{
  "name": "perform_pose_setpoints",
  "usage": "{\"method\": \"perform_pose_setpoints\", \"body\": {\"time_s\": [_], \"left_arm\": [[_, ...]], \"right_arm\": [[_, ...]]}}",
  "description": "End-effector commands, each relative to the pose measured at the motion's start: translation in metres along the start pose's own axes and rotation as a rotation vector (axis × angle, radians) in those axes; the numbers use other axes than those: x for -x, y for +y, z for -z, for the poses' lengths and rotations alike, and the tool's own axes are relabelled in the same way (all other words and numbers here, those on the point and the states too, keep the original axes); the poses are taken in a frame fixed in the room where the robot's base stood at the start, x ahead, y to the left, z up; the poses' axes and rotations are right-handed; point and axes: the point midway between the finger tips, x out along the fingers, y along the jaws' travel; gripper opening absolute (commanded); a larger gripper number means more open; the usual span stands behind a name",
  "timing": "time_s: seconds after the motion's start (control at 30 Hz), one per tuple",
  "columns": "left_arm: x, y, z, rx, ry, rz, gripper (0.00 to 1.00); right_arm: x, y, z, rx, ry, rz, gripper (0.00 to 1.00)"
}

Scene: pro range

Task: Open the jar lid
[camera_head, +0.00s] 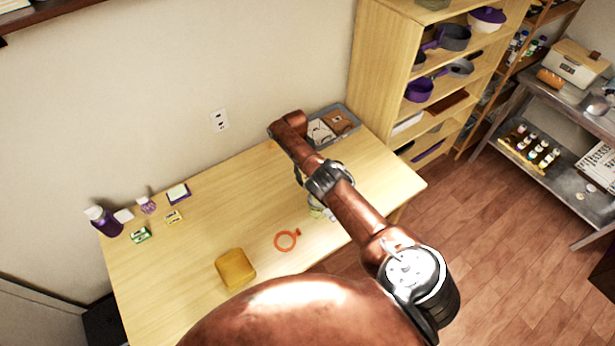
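A copper-coloured arm of mine, seemingly the right one, reaches over the table (190,250) from the bottom right. Its gripper is hidden behind the arm, so I cannot see its fingers or what they touch. A small, pale, partly see-through object (317,210) shows just below the arm's grey band. It may be the jar, but the arm covers most of it and no lid can be made out. My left gripper is not in view.
An orange ring (287,240) and a yellow block (235,269) lie on the table. A purple bottle (103,221) and small stationery stand at the left. A grey tray (347,113) sits at the back right. Shelves (390,75) stand beyond it.

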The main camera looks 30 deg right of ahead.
Motion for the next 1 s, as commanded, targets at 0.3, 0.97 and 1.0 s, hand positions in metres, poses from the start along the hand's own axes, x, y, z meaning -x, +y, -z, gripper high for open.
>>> {"method": "perform_pose_setpoints", "body": {"time_s": [0.3, 0.97, 1.0], "left_arm": [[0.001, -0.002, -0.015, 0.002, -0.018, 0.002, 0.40], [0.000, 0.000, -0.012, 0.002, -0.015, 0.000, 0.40], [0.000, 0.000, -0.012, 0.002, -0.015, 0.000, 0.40]], "right_arm": [[0.008, -0.001, 0.001, 0.002, 0.003, 0.000, 0.39], [0.116, -0.001, 0.001, 0.000, 0.001, -0.001, 0.39], [0.118, -0.001, 0.001, 0.000, 0.001, -0.001, 0.39]]}}
